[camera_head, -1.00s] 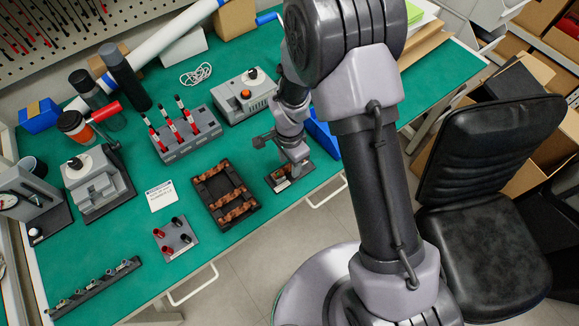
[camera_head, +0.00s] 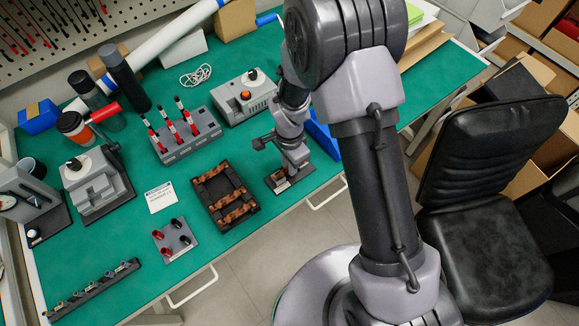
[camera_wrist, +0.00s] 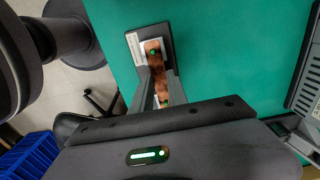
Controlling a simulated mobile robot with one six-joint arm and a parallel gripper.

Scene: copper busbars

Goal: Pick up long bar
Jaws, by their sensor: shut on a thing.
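The long bar (camera_wrist: 152,52) is a copper strip with green dots, seen between my gripper's fingers in the wrist view. It lies along a small dark holder (camera_wrist: 135,39) with a pale label, near the front edge of the green bench. My gripper (camera_wrist: 158,88) is shut on the bar, a finger on either side. The bar's lower part is hidden by the gripper body. In the head view my gripper (camera_head: 296,160) is over the holder (camera_head: 291,180), and the bar is mostly hidden. I cannot tell whether the bar is clear of the holder.
A dark rack (camera_head: 208,188) with several copper bars lies left of my gripper. Behind are a grey block with red-tipped tools (camera_head: 188,140) and a grey box with an orange button (camera_head: 244,98). A blue bin (camera_head: 322,138) stands close on the right. A black chair (camera_head: 485,180) is beyond the bench.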

